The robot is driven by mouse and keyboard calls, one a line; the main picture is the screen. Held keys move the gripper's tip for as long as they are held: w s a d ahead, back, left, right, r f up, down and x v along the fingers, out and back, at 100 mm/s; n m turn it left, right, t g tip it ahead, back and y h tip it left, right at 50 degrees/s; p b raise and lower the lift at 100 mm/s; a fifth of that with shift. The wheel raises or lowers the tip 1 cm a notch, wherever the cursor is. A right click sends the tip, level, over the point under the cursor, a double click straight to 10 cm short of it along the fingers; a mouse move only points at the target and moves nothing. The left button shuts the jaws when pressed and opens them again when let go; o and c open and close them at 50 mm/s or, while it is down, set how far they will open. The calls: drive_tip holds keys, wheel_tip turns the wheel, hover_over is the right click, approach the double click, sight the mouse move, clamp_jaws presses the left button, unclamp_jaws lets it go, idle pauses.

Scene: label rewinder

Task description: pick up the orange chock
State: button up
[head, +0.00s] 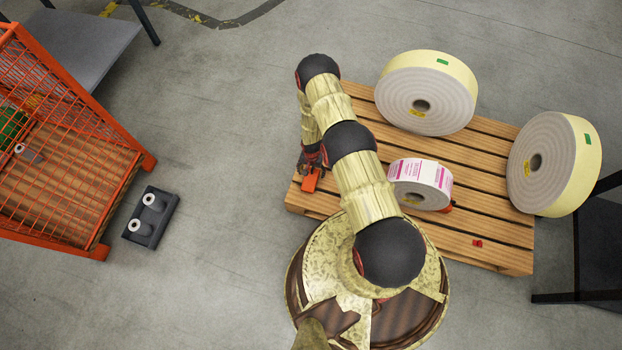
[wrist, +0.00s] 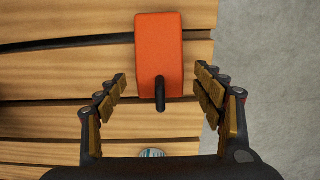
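The orange chock (head: 310,181) is at the left edge of the wooden pallet. In the wrist view the orange chock (wrist: 159,50) lies beyond my fingertips, with a dark loop or handle (wrist: 160,93) on its near end. My gripper (wrist: 160,82) is open, one finger on each side of that handle, and neither finger visibly touches it. In the head view my gripper (head: 311,160) is right beside the chock, and my arm hides part of the area. A second orange piece (head: 446,208) shows partly from behind the label roll.
The pallet (head: 470,222) holds a pink-printed label roll (head: 421,184), two large cream rolls (head: 426,92) and a small red piece (head: 477,243). An orange mesh cage (head: 128,155) and a dark block with white spools (head: 151,217) stand left. The floor between is clear.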

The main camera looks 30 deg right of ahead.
drive_tip(key=shift+c, duration=1.2)
clamp_jaws()
